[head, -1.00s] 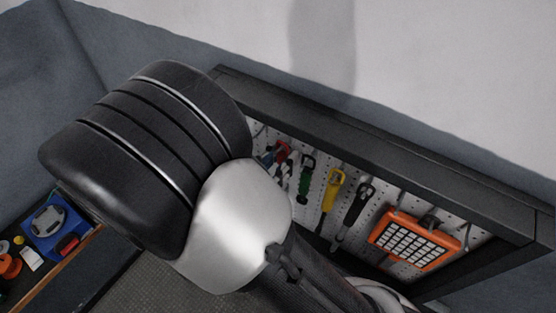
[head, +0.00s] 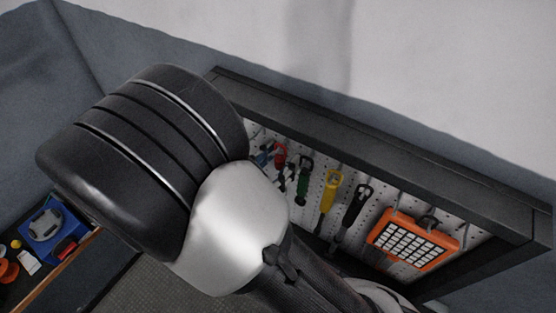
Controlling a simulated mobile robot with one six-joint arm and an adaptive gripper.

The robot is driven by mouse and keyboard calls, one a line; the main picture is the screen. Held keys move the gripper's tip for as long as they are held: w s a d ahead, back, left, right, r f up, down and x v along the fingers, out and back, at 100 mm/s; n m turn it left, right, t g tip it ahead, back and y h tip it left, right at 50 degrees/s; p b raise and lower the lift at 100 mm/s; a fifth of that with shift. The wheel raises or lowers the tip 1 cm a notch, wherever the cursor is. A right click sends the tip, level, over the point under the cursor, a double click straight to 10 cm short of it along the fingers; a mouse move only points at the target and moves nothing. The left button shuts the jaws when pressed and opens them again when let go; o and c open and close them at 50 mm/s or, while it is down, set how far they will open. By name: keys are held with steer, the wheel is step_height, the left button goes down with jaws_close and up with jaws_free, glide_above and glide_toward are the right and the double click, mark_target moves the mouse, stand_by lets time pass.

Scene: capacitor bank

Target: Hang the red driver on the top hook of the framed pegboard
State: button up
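The framed pegboard has a thick black frame (head: 380,150) and a white perforated panel (head: 318,172). It stands tilted across the right half of the head view. A red handle-like loop (head: 280,152) shows in front of the panel's left part, just right of my arm. I cannot tell whether this is the red driver, or whether it hangs or is held. My arm's large black joint covers the left end of the board. The top hook cannot be made out for sure. My gripper and its fingers cannot be made out.
A green tool (head: 304,172), a yellow tool (head: 329,195), a black tool (head: 353,212) and an orange framed grid (head: 413,241) hang on the board. A blue bin (head: 47,232) and small parts lie on a bench at lower left.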

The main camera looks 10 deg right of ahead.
steer(key=shift+o, duration=0.2)
steer(key=v, duration=1.2)
